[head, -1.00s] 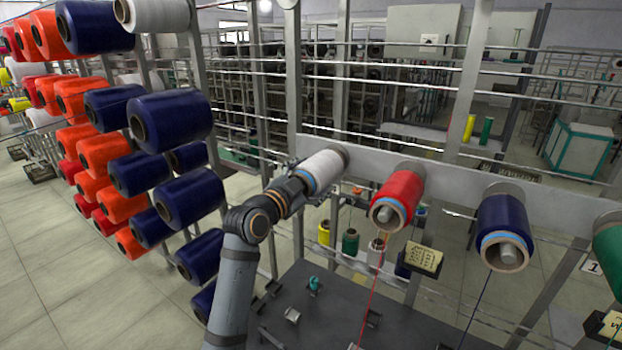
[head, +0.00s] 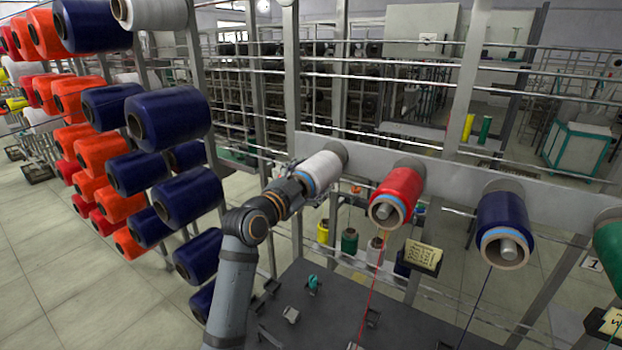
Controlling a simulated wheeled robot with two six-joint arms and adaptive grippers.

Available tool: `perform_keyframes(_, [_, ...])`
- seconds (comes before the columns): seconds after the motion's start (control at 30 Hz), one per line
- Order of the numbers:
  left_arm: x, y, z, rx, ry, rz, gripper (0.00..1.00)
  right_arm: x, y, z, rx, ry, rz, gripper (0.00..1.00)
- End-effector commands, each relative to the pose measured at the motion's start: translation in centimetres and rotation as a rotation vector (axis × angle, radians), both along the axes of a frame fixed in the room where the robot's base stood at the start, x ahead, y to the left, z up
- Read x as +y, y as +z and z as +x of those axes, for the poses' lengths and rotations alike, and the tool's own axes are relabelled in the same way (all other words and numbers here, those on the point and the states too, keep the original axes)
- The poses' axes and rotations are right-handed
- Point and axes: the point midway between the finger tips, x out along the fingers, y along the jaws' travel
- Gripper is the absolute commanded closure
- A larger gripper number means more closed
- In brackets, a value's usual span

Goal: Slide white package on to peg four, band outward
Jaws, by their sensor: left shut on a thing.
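The white package (head: 324,171) is at the left end of the grey peg rail, against the round base (head: 338,150) on the rail. Its blue band (head: 304,182) is at the near end, facing away from the rail. My left gripper (head: 297,186) is shut on the near end of the white package. The peg itself is hidden inside the package. My right gripper is not in view.
A red package (head: 394,196) and a navy package (head: 504,226) sit on pegs to the right, with a green one (head: 609,245) at the edge. A creel of navy packages (head: 168,117) and orange ones stands at left. A dark table (head: 330,310) lies below.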

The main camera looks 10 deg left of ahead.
Motion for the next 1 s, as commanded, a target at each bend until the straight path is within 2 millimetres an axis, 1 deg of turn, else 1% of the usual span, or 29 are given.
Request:
perform_keyframes(0.03, [0.0,0.1,0.0,-0.002,0.000,-0.001,0.17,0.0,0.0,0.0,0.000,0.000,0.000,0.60])
perform_keyframes(0.17, [0.0,0.1,0.0,-0.002,0.000,-0.001,0.00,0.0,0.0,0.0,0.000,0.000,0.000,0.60])
perform_keyframes(0.43, [0.0,0.1,0.0,-0.001,0.000,0.000,0.00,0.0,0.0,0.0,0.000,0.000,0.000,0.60])
perform_keyframes(0.57, [0.2,-0.1,-0.3,0.001,0.001,0.001,0.00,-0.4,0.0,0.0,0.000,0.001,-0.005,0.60])
perform_keyframes(0.67, [0.7,-0.1,-1.5,0.001,0.002,0.001,0.00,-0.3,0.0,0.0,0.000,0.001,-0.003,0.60])
perform_keyframes(0.77, [1.5,-0.1,-3.8,0.000,0.003,0.006,0.00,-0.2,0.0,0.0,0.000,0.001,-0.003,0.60])
perform_keyframes(0.9, [2.9,-0.2,-7.4,0.000,0.003,0.011,0.00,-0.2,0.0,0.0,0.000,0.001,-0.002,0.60])
perform_keyframes(1.0, [3.5,-0.1,-9.2,-0.001,0.003,0.009,0.00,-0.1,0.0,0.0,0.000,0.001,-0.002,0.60])
